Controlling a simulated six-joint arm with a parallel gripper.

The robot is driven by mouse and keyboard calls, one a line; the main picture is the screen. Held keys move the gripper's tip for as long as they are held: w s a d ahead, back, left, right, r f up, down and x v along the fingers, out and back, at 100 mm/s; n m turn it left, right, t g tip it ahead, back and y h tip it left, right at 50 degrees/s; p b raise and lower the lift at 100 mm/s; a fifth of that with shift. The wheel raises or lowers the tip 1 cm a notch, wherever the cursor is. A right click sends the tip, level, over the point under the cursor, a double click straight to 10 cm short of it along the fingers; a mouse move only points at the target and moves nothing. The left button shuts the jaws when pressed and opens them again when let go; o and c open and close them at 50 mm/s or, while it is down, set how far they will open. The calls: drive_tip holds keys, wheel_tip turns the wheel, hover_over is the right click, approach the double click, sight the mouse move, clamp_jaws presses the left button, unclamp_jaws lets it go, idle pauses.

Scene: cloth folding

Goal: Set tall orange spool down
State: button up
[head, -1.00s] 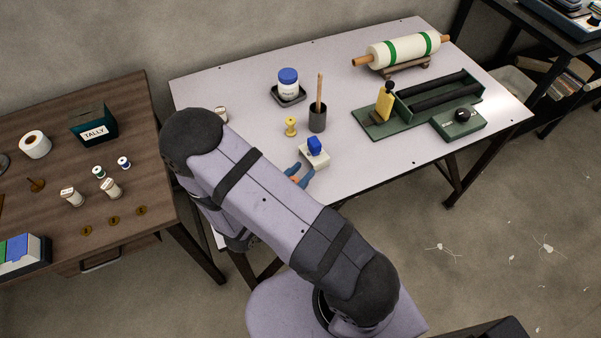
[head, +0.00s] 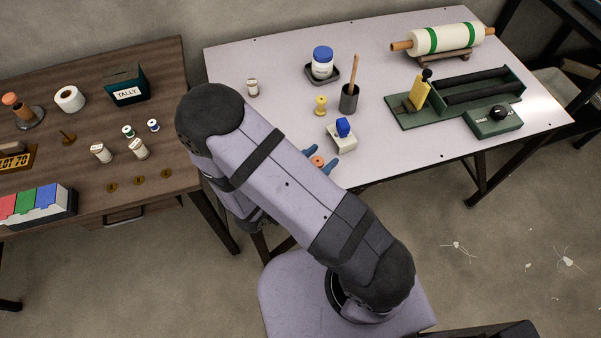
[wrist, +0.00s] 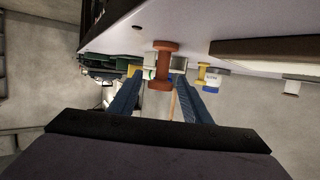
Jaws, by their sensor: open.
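My gripper (wrist: 155,84) is open, with a finger on either side of the spool. The spool appears to stand upright on the pale table (head: 290,60), near its front edge. Whether either finger touches it, I cannot tell. My arm hides part of the table's front left.
Close behind the spool are a white block with a blue top (head: 342,138), a yellow spool (head: 321,105) and a dark cup with a stick (head: 349,98). A green tray (head: 405,118) lies to the right. A wooden table (head: 80,165) stands left, across a gap.

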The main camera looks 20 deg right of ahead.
drive_tip(key=v, duration=0.9)
drive_tip(key=shift+w, duration=0.1)
drive_tip(key=shift+w+a+y, duration=0.15)
drive_tip(key=shift+w+y, duration=0.15)
drive_tip(key=shift+y, duration=0.1)
drive_tip(key=w+a+y, duration=0.1)
drive_tip(key=w+y, duration=0.1)
drive_tip(key=w+a+n+y+p, duration=0.1)
drive_tip(key=w+a+y, duration=0.1)
drive_tip(key=w+a+y+p, duration=0.1)
drive_tip(key=w+a+y, duration=0.1)
drive_tip(key=shift+w+a+f+n, duration=0.1)
drive_tip(key=shift+w+f+n, duration=0.2)
drive_tip(key=shift+w+n, duration=0.1)
drive_tip(key=a+y, duration=0.1)
drive_tip(key=w+a+r+n+y+p, duration=0.1)
drive_tip(key=a+r+g+y, duration=0.1)
drive_tip(key=shift+w+a+r+n+y+p, duration=0.2)
drive_tip(key=shift+w+a+n+y+p, duration=0.1)
drive_tip(key=shift+w+n+y, duration=0.1)
drive_tip(key=s+d+r+n+g+p, duration=0.2)
drive_tip(key=s+d+r+n+g, duration=0.1)
drive_tip(key=s, duration=0.5)
drive_tip(key=s+d+r+n+g+y+p, duration=0.1)
drive_tip(key=s+d+r+n+g, duration=0.3)
drive_tip(key=s+d+r, duration=0.4)
drive_tip(key=shift+d+r+n+y+p, duration=0.2)
drive_tip(key=shift+d+n+y+p, duration=0.15)
drive_tip(key=shift+d+p, duration=0.4)
